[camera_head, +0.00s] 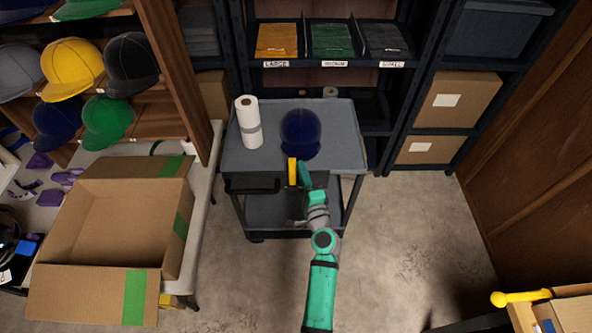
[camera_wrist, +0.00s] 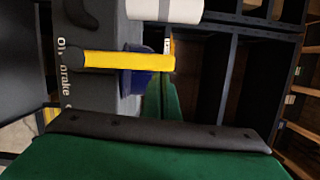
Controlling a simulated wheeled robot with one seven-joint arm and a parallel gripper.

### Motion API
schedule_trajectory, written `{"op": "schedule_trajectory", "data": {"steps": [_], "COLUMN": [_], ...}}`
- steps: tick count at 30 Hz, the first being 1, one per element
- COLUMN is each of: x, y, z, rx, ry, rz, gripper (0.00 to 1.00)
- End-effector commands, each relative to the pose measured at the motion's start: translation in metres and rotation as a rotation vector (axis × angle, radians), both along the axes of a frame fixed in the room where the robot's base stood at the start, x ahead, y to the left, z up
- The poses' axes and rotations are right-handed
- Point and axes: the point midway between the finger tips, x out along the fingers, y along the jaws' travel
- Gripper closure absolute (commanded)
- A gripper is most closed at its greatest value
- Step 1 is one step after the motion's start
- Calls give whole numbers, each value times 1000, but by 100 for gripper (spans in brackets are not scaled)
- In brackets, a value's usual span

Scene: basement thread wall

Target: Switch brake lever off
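The brake lever is a yellow bar (camera_head: 292,171) at the front edge of the grey cart (camera_head: 345,135). In the wrist view the yellow lever (camera_wrist: 130,61) lies across the picture, beside a dark panel (camera_wrist: 85,75) with white lettering that reads "On" and "Brake", the rest cut off. My gripper (camera_head: 304,172) is just right of the lever in the head view, very close to it. Whether they touch is unclear. In the wrist view green and black gripper parts fill the bottom, with a narrow green part behind the lever. The opening between the fingertips is not clear.
A white paper roll (camera_head: 249,122) and a dark blue cap (camera_head: 300,132) are on the cart top. A black handle (camera_head: 252,185) is at its front left. An open cardboard box (camera_head: 120,215) is on the left table. Floor right of the cart is clear.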

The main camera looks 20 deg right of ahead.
Motion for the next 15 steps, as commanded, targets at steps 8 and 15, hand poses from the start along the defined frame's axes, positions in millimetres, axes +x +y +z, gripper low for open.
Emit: {"op": "schedule_trajectory", "data": {"steps": [8,15], "x": [2,3], "y": [7,8], "z": [1,1], "rx": [2,2], "ry": [-1,-1], "rz": [14,18], "gripper": [100,100]}}
